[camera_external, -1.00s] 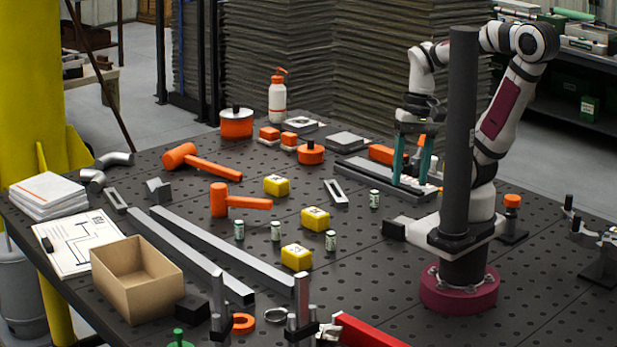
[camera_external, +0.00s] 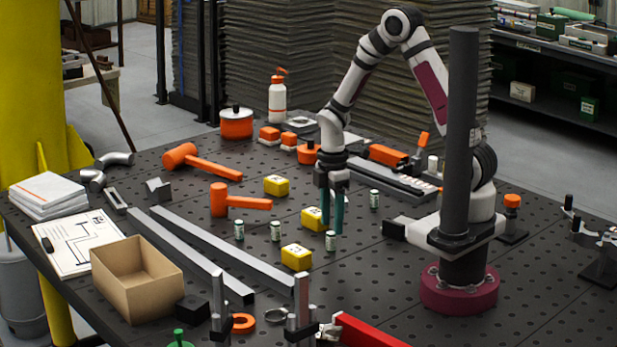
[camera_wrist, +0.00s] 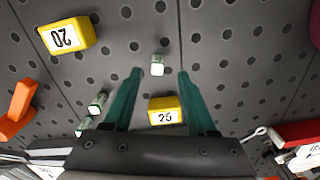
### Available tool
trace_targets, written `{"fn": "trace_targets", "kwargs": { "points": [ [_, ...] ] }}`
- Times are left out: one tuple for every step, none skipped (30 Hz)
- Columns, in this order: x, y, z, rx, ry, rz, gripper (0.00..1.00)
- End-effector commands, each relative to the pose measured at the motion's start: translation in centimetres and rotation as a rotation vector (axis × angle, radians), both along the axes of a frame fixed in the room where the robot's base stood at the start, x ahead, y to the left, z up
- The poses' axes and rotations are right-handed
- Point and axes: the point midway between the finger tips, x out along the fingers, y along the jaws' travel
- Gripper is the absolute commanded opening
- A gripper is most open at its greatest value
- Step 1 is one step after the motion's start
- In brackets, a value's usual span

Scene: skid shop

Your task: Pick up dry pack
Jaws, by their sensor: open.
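Several small white-and-green canisters stand upright on the dark perforated table; they look like the dry packs, though their labels are too small to read. One canister (camera_external: 331,241) is right below my gripper (camera_external: 332,229), and in the wrist view this canister (camera_wrist: 157,66) lies in the gap between the fingertips. My gripper (camera_wrist: 157,74) is open with teal fingers pointing down, and holds nothing.
Yellow numbered blocks stand close by: one (camera_external: 315,217) just left of my fingers, one (camera_external: 296,257) in front, one (camera_external: 276,185) behind. An open cardboard box (camera_external: 138,284) is at the front left. Orange mallets (camera_external: 230,200) and steel bars (camera_external: 190,252) lie left.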

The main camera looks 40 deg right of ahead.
Motion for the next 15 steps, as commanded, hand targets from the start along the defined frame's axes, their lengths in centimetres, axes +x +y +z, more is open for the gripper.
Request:
{"fn": "trace_targets", "kwargs": {
  "points": [
    [0.0,-0.1,-0.8,0.0,0.003,0.0,0.57],
    [0.1,-0.1,-1.4,-0.001,0.005,-0.001,0.57],
    [0.2,-0.1,-2.3,-0.001,0.006,-0.001,0.57],
    [0.2,-0.2,-3.0,-0.001,0.005,-0.001,0.57],
    [0.3,-0.2,-3.5,-0.001,0.005,-0.001,0.57],
    [0.3,-0.2,-4.2,-0.001,0.005,-0.001,0.57],
    [0.3,-0.1,-4.6,0.0,0.003,-0.001,0.57],
    [0.3,-0.1,-4.9,0.0,0.003,-0.002,0.57],
    [0.4,-0.1,-5.1,0.0,0.002,-0.002,0.57],
    [0.4,-0.1,-5.2,0.0,0.001,-0.001,0.57],
    [0.4,-0.1,-5.2,0.0,0.0,-0.001,0.57],
    [0.4,-0.1,-5.2,0.0,0.0,-0.002,0.57],
    [0.4,-0.1,-5.2,0.0,0.0,-0.002,0.57],
    [0.4,-0.1,-5.1,0.0,0.0,-0.002,0.57],
    [0.4,-0.1,-5.1,0.0,0.0,-0.002,0.57]
  ]
}}
